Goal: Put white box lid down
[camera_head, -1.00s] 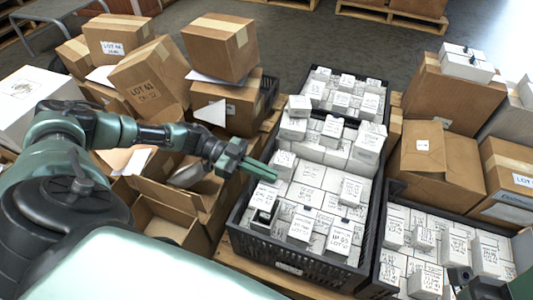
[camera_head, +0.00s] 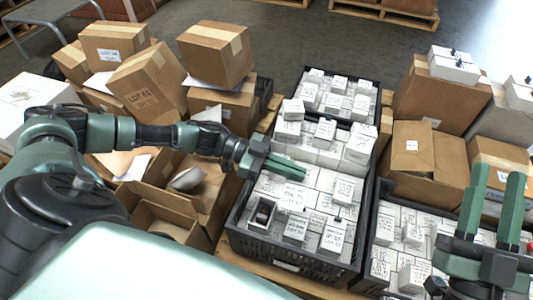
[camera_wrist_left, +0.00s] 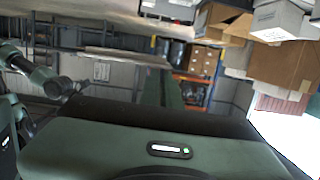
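White boxes with handwritten lot labels (camera_head: 284,191) fill the black crate (camera_head: 286,259) in the middle of the head view. One box (camera_head: 263,213) at its near left looks open, with something dark inside. I cannot pick out a separate white lid. My left gripper (camera_head: 298,168) reaches in from the left over the crate. Its fingers lie close together, seen edge-on; whether they hold anything is hidden. My right gripper (camera_head: 498,174) is at the right, open and empty, fingers pointing up, in front of the right crate. The left wrist view shows no white lid clearly.
Another black crate of white boxes (camera_head: 385,226) stands at right, and a third (camera_head: 341,92) behind. Brown cartons crowd the left (camera_head: 148,84) and right (camera_head: 432,100). An open carton (camera_head: 170,222) lies left of the middle crate.

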